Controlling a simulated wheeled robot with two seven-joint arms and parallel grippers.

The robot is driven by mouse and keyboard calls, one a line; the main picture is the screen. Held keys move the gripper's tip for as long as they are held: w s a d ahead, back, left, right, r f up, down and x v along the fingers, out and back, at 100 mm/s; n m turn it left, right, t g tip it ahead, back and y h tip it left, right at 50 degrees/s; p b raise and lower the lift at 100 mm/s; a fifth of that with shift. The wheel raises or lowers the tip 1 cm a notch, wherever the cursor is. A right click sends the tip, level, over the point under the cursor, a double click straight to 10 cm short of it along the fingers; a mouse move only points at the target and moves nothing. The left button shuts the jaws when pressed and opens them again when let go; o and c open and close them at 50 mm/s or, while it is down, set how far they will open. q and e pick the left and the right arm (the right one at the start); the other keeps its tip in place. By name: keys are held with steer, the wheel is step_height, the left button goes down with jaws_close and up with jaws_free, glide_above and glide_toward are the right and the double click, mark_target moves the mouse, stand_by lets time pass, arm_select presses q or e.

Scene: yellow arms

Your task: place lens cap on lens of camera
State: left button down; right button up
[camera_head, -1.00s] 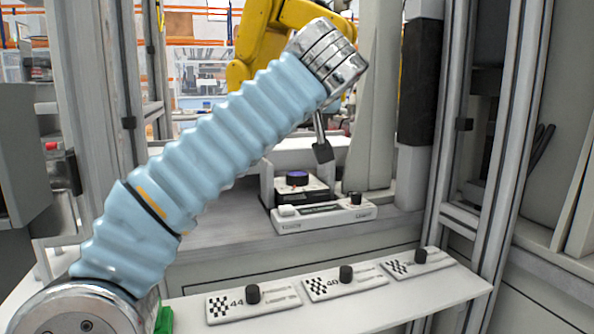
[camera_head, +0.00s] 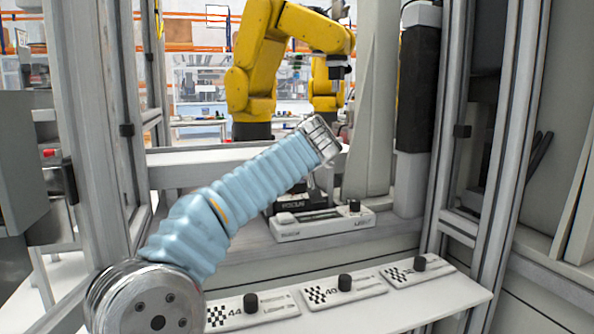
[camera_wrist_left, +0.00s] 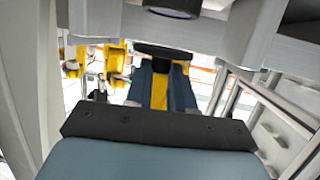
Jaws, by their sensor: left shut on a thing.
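My left gripper (camera_wrist_left: 162,68) is shut on the lens cap (camera_wrist_left: 163,51), a dark round disc at the fingertips in the wrist view. The camera's lens (camera_wrist_left: 172,12) is a dark round face at the top of that view, just beyond the cap and apart from it in the picture. In the head view the camera (camera_head: 292,203) sits on a white labelled base (camera_head: 325,226) on the grey ledge. My left wrist covers the lens and most of my left gripper there, and the cap cannot be made out. My right gripper is not in view.
White plates, one marked 44 (camera_head: 275,309) and one marked 40 (camera_head: 365,293), lie on the front shelf, each with a black knob. A third similar plate (camera_head: 400,276) lies at right. A grey upright (camera_head: 372,120) stands right behind the camera. Yellow robot arms (camera_head: 255,80) stand farther back.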

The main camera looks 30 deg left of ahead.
arm_select(q)
steer(key=shift+f+b, duration=0.3)
steer(key=shift+f, duration=1.3)
steer(key=shift+f, duration=0.2)
steer(key=c, duration=1)
jaws_free()
steer(key=shift+r, duration=0.1)
steer(key=shift+r, duration=0.1)
